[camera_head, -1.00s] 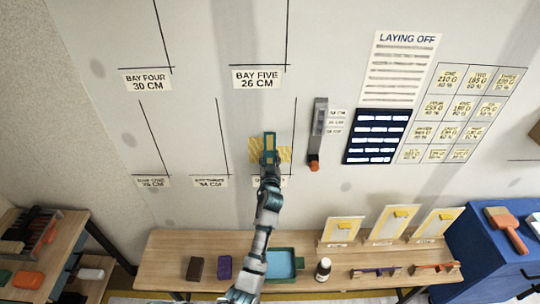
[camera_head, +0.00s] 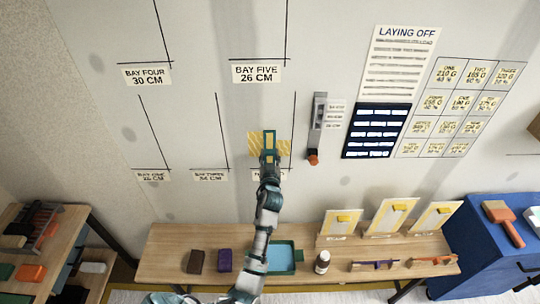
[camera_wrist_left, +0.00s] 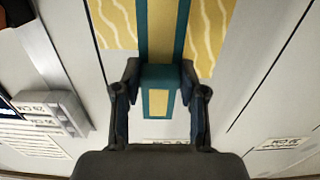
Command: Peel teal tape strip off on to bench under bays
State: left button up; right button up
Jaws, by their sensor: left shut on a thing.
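The teal tape strip (camera_head: 270,139) is upright over a yellow patterned paper piece (camera_head: 254,145) on the wall, below the BAY FIVE label. In the left wrist view the strip (camera_wrist_left: 165,74) shows teal edges and a yellow middle. The yellow paper (camera_wrist_left: 206,35) shows on both sides of it. My left gripper (camera_head: 268,163) is shut on the strip's lower end. The strip's end lies between its dark fingers (camera_wrist_left: 158,95) in the wrist view. I cannot tell how much of the strip still touches the wall. The wooden bench (camera_head: 205,239) stands below the bays. My right gripper is out of view.
The bench holds a brown block (camera_head: 196,261), a purple block (camera_head: 224,260), a teal tray (camera_head: 281,257), a bottle (camera_head: 322,262) and yellow sample cards (camera_head: 391,217). A grey holder with an orange end (camera_head: 316,130) is on the wall to the gripper's right.

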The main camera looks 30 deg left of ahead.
pick_arm(q)
jog(key=shift+p+v, duration=0.4)
jog(key=shift+v, duration=0.9)
jog(key=shift+p+v, duration=0.35)
jog(key=shift+v, duration=1.85)
